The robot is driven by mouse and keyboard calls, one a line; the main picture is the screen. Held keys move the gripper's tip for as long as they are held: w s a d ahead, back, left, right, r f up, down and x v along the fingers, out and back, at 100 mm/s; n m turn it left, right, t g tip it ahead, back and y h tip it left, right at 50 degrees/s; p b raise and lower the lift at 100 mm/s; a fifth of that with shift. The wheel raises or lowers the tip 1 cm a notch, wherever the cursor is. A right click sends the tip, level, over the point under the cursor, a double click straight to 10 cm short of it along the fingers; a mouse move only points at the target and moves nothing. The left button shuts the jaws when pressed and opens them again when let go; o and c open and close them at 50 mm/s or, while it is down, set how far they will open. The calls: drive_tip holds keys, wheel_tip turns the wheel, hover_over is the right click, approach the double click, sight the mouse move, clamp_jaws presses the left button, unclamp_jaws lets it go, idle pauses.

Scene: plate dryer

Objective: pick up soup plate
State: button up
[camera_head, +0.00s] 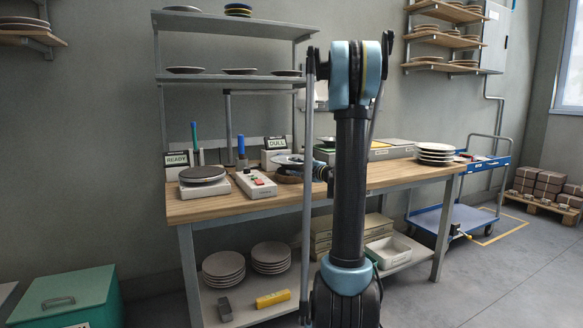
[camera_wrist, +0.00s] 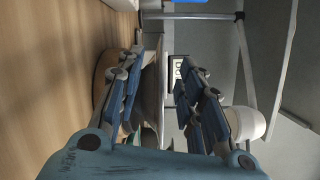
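A pale shallow plate (camera_head: 289,159), likely the soup plate, rests on a round brown stand (camera_head: 288,176) near the DULL sign on the workbench. In the wrist view the plate (camera_wrist: 152,88) shows nearly edge-on, with the stand (camera_wrist: 104,72) at its left. My gripper (camera_head: 316,170) is at the right side of the plate, partly hidden by my arm. In the wrist view my gripper (camera_wrist: 163,65) is open, with one finger on each side of the plate's edge. A clear gap shows toward the right finger; contact at the left finger cannot be told.
A dark plate (camera_head: 202,173) sits on a block by the READY sign (camera_head: 177,160). A white box with a red button (camera_head: 255,184) stands in front of the stand. A stack of plates (camera_head: 435,152) is at the bench's right.

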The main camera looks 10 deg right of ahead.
sight(280, 163)
drive_tip(key=x, duration=1)
drive_tip(key=shift+w+a+f, duration=0.1)
drive_tip(key=shift+a+f, duration=0.1)
drive_tip(key=shift+a, duration=0.05)
clamp_jaws()
